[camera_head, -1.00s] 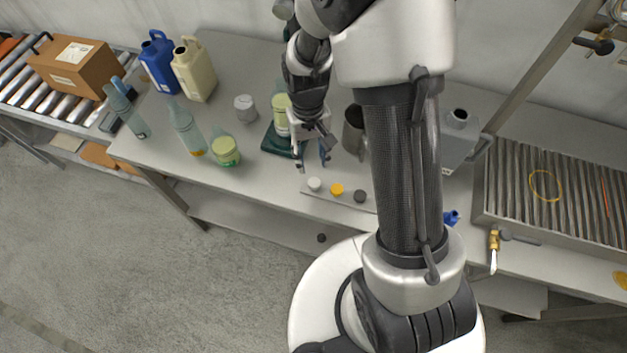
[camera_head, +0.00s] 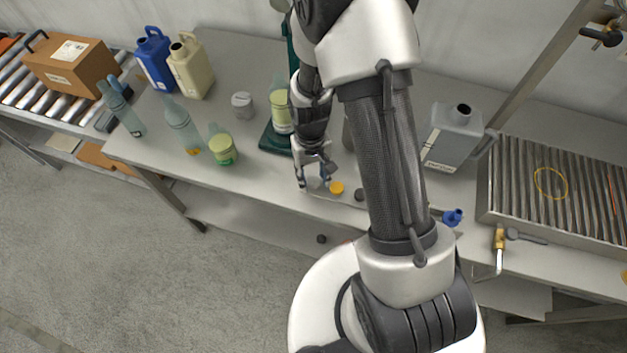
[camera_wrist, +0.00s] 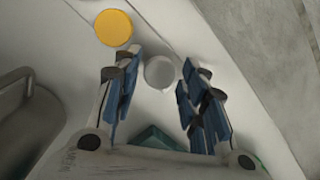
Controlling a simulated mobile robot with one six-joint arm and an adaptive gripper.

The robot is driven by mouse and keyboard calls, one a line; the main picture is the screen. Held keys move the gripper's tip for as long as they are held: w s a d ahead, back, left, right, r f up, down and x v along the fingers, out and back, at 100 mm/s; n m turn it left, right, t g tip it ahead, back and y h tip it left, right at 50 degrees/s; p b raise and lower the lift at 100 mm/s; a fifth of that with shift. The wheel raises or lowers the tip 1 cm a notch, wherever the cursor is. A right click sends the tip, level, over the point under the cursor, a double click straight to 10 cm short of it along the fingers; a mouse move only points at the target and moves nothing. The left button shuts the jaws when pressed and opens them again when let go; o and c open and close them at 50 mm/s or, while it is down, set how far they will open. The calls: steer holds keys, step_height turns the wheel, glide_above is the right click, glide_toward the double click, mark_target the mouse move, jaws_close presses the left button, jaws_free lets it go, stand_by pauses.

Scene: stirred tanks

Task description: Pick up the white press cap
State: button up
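The white press cap (camera_wrist: 159,72) lies on a flat pale strip on the bench. In the wrist view it sits between the blue-padded fingertips of my gripper (camera_wrist: 157,88), with a gap visible on both sides. My gripper is open. In the head view my gripper (camera_head: 313,183) reaches down over the cap (camera_head: 314,184), which is partly hidden between the fingers. The wrist view does not clearly show the height of the fingertips above the strip.
A yellow cap (camera_wrist: 113,28) lies close by, also in the head view (camera_head: 337,188). A dark cap (camera_head: 360,194) is further right. A green stand base (camera_head: 277,139) is behind my gripper. A metal cup (camera_wrist: 25,125) shows at left in the wrist view.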

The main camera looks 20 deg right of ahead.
steer(key=shift+c, duration=0.4)
steer(key=c, duration=0.4)
steer(key=shift+o, duration=0.2)
steer(key=shift+r, duration=0.1)
